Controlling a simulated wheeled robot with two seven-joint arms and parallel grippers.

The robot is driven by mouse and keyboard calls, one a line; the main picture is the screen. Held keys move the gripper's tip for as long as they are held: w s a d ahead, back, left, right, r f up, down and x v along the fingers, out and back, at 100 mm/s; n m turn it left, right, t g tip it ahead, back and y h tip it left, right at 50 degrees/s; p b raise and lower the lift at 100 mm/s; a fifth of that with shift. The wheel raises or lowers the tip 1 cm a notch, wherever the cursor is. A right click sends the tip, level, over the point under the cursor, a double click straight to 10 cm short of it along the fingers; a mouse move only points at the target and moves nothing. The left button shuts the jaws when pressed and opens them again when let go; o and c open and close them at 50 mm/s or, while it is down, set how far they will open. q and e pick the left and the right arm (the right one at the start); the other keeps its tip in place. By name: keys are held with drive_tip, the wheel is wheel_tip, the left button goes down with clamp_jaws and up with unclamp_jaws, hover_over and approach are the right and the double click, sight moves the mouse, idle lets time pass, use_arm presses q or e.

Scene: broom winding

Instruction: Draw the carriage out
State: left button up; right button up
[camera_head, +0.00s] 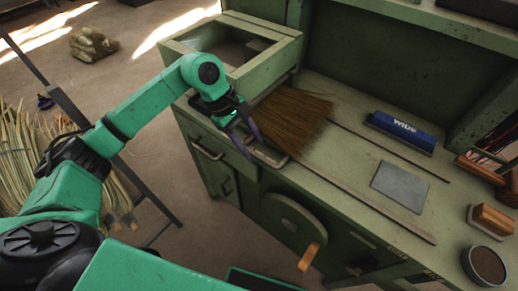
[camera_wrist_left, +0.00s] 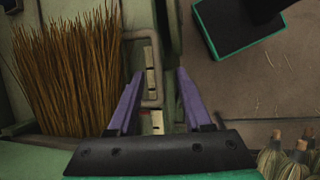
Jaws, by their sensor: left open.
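My left gripper (camera_head: 247,138) is open, its two purple fingers pointing down at the bench's front edge. A pale metal loop handle (camera_head: 271,156) lies just beside the fingertips, below the broom bristles. In the left wrist view the fingers (camera_wrist_left: 160,80) are apart, and the loop (camera_wrist_left: 153,70) lies near and partly behind the left finger; contact cannot be told. A brown bristle bundle (camera_head: 290,118) lies on the bench top and fills the left of the wrist view (camera_wrist_left: 65,75). The carriage body cannot be made out clearly; the bristles and gripper cover that area. My right gripper is not in view.
Two thin rails (camera_head: 375,195) run along the green bench (camera_head: 340,100). A grey plate (camera_head: 399,186), blue "WIDE" box (camera_head: 402,131), brush (camera_head: 492,220) and round tin (camera_head: 485,264) lie to the right. A wheel with an orange handle (camera_head: 309,256) projects from the bench front.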

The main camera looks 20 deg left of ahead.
sight(263, 158)
use_arm(q)
drive_tip(key=x, duration=0.3)
drive_tip(key=p+x, duration=0.1)
drive_tip(key=x, duration=0.1)
drive_tip(key=shift+w, duration=0.35)
drive_tip(key=shift+s+d+f, duration=0.1)
drive_tip(key=shift+d, duration=0.05)
drive_tip(key=c, duration=0.3)
clamp_jaws()
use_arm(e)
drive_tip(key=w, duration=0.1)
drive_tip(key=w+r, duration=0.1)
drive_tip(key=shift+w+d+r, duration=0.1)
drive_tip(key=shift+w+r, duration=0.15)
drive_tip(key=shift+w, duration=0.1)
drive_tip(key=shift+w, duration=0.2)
